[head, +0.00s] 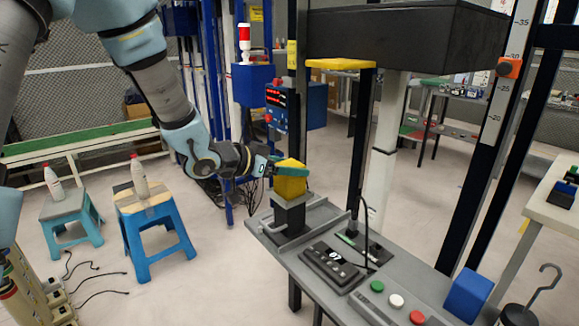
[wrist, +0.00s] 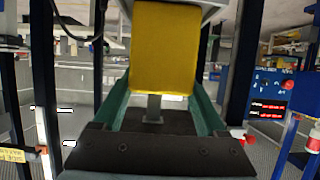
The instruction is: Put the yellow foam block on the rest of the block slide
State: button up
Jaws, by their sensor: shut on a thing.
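The yellow foam block (head: 291,185) is between the teal fingers of my gripper (head: 287,169), which reaches in from the left. In the wrist view the yellow foam block (wrist: 165,48) fills the space between both fingers of my gripper (wrist: 164,70). Directly below the block in the head view is a dark upright block-shaped support (head: 290,217) with a grey top, apparently the rest, on the left end of the grey bench (head: 330,213). The block looks very close to its top; I cannot tell whether they touch. The fingers partly cover the block.
A black keypad box (head: 333,266) and several coloured buttons (head: 397,300) are on the bench. A large black box (head: 405,38) overhangs it, with a yellow plate (head: 341,64). Dark posts stand close behind. Two blue stools (head: 155,235) with bottles stand at left.

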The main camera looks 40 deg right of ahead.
jog(key=shift+f, duration=0.1)
jog(key=o, duration=1.3)
